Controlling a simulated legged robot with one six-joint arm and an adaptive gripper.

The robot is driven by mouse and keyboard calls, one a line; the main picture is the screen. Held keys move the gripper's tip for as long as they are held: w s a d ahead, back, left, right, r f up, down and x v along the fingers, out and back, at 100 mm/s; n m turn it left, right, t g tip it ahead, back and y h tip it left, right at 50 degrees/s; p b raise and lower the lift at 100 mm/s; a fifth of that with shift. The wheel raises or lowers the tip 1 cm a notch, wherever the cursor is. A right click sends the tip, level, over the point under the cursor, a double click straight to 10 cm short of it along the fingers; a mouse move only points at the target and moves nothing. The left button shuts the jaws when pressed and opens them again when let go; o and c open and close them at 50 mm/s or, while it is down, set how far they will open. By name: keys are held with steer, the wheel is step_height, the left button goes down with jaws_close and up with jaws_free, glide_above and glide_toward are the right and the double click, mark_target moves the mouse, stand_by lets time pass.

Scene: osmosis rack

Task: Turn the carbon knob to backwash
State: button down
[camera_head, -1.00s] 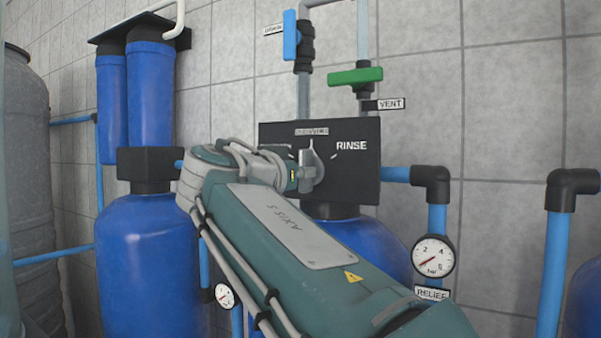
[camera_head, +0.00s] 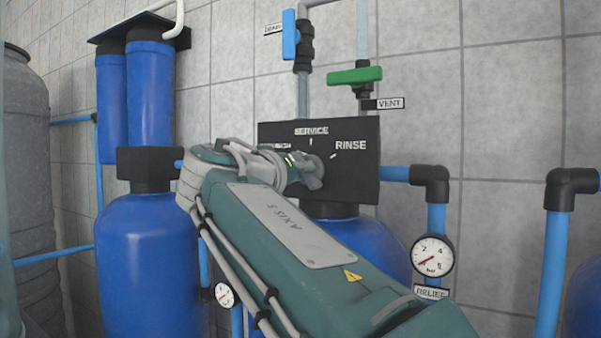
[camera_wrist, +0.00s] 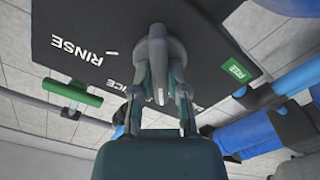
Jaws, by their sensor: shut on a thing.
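The grey knob (camera_wrist: 158,48) sits on the black panel (camera_wrist: 90,20), in front of its face in the wrist view. My gripper (camera_wrist: 160,78) has one finger on each side of the knob's handle and is shut on it. In the head view my gripper (camera_head: 312,172) is against the black panel (camera_head: 362,180) and mostly hides the knob. The SERVICE label (camera_head: 311,131) is above it and the RINSE label (camera_head: 350,146) is to its right. A label left of the gripper is partly covered. A small green label (camera_wrist: 237,71) shows on the panel in the wrist view.
A green vent valve handle (camera_head: 355,76) and a blue valve handle (camera_head: 290,35) are above the panel. A pressure gauge (camera_head: 432,256) and black pipe elbow (camera_head: 432,182) are at right. Blue tanks (camera_head: 150,265) stand at left and below.

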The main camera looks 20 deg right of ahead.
steer(key=shift+a+n, duration=0.1)
steer(key=shift+n, duration=2.1)
steer(key=shift+w, duration=0.1)
steer(key=c, duration=0.6)
jaws_free()
steer(key=shift+w, duration=0.1)
steer(key=shift+c, duration=0.2)
steer(key=shift+a, duration=0.1)
steer(key=v, duration=1.2)
